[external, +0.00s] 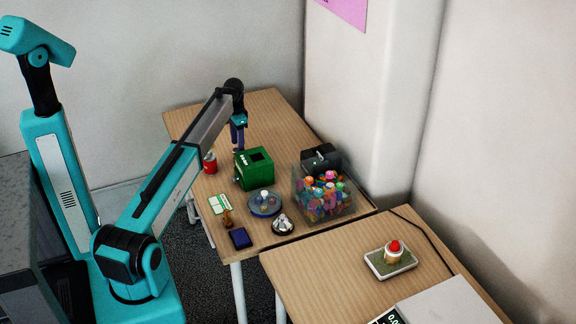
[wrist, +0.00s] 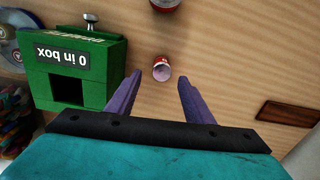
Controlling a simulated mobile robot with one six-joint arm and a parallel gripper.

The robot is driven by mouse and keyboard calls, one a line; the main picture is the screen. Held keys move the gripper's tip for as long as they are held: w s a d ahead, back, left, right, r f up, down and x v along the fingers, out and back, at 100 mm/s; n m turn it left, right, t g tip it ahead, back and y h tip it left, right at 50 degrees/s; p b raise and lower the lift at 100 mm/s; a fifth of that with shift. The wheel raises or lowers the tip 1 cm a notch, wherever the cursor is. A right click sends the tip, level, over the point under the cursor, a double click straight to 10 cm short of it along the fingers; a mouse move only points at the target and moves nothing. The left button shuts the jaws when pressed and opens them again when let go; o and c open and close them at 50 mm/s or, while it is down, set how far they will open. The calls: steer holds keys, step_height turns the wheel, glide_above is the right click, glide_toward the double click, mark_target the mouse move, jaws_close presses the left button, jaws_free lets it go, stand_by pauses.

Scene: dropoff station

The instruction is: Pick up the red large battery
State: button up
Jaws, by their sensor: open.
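My gripper (external: 238,148) hangs over the far part of the wooden table, behind the green box. In the wrist view its two purple fingers (wrist: 160,77) are spread apart with nothing held. A small red cylinder (wrist: 162,69) with a pale end face shows between and just beyond the fingertips, apart from both. A second red, rounded object (wrist: 166,4) is cut off by the top edge of the wrist view. In the external view one red object (external: 209,163) shows beside my arm at the table's left edge. I cannot tell which is the large battery.
A green box (wrist: 88,55) reading "0 in box" stands close to the left finger. A clear bin (external: 323,204) of colourful items, a round dish (external: 264,204) and a bell (external: 283,225) stand nearer. A flat brown item (wrist: 286,113) lies right of the fingers.

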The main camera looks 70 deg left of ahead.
mark_target(235, 149)
steer(key=shift+f, duration=0.1)
steer(key=shift+s+f+p, duration=0.3)
steer(key=shift+f+p, duration=0.05)
steer(key=shift+f, duration=0.45)
steer(key=shift+s+a+f+p, duration=0.1)
steer(key=shift+f+p, duration=0.25)
steer(key=shift+f, duration=1.35)
jaws_close()
